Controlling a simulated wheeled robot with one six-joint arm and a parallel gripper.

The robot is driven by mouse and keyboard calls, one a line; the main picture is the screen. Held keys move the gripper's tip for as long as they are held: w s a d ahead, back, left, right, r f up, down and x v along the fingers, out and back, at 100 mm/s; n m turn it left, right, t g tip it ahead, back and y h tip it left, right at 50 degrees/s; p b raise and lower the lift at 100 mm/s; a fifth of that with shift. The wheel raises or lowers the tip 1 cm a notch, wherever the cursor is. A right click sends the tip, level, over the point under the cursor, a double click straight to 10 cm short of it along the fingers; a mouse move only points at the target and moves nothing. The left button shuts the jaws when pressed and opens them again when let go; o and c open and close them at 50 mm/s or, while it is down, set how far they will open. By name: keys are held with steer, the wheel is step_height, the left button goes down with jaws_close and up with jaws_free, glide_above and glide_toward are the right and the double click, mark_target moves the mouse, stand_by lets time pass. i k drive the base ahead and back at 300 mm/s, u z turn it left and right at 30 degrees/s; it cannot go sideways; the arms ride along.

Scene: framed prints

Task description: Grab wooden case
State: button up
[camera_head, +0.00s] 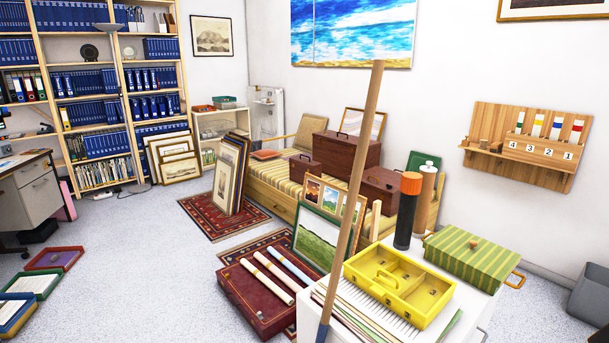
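Several cases are in view, and I cannot tell which one is the wooden case. A large reddish-brown box-shaped case (347,150) with a top handle sits on the striped bench. A smaller brown case (303,168) stands to its left, and another brown case (382,190) lies to its right. A dark red case (250,300) lies flat on the floor, with rolled tubes on it. A green striped case (472,258) and an open yellow case (385,278) sit on the white cabinet at the front right. My gripper is not in view.
A long wooden pole (356,170) stands slanted in front of the bench. Framed prints (230,175) lean near the bench, and trays (35,283) lie at left. Grey floor (150,260) is open at centre left.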

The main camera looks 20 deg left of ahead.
mark_target(299, 165)
steer(key=k, duration=1)
steer(key=u, duration=1.5)
steer(key=i, duration=8.3)
steer(key=z, duration=1.35)
